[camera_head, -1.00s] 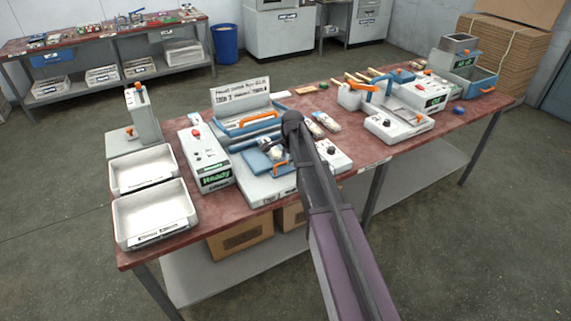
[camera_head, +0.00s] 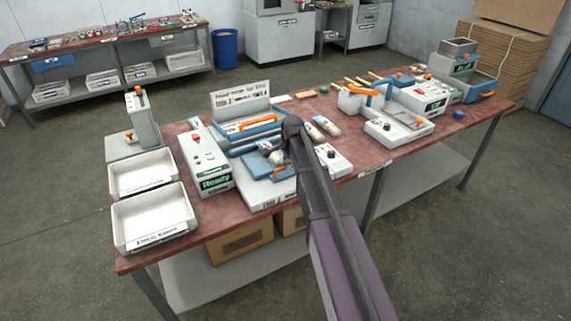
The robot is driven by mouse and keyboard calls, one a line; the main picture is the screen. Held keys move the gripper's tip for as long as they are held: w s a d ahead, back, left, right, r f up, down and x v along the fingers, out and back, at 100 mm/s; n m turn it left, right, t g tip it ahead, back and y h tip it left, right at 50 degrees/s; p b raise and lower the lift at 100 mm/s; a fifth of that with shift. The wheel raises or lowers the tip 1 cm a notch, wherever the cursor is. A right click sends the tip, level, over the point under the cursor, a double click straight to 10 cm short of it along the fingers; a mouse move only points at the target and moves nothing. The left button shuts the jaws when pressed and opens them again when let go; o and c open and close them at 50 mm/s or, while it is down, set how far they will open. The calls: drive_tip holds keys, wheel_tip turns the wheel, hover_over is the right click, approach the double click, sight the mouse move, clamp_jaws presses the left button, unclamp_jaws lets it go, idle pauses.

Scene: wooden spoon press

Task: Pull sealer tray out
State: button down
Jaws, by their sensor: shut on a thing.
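The sealer (camera_head: 250,198) is a white and blue machine at the middle front of the red table, with its lid raised and an orange bar (camera_head: 259,123) at the back. The blue sealer tray (camera_head: 254,164) lies low at its front, with an orange handle (camera_head: 283,172) on the near right side. My gripper (camera_head: 277,157) is down at the tray, close to the handle, and appears shut on it. My arm covers much of the grip, so the finger contact is not clear. The right side of the tray is partly hidden.
A white box with a green "Ready" display (camera_head: 204,163) stands left of the sealer, beside two white bins (camera_head: 152,215). Wrapped packets (camera_head: 328,126) and a white control box (camera_head: 334,160) stand close on the right. More machines (camera_head: 400,125) fill the table's right part.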

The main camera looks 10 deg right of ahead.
drive_tip(key=s, duration=0.2)
drive_tip(key=s+d, duration=0.1)
drive_tip(key=s, duration=0.1)
drive_tip(key=s+d, duration=0.1)
drive_tip(key=s, duration=0.1)
drive_tip(key=shift+s, duration=0.1)
drive_tip(key=c, duration=0.7)
unclamp_jaws()
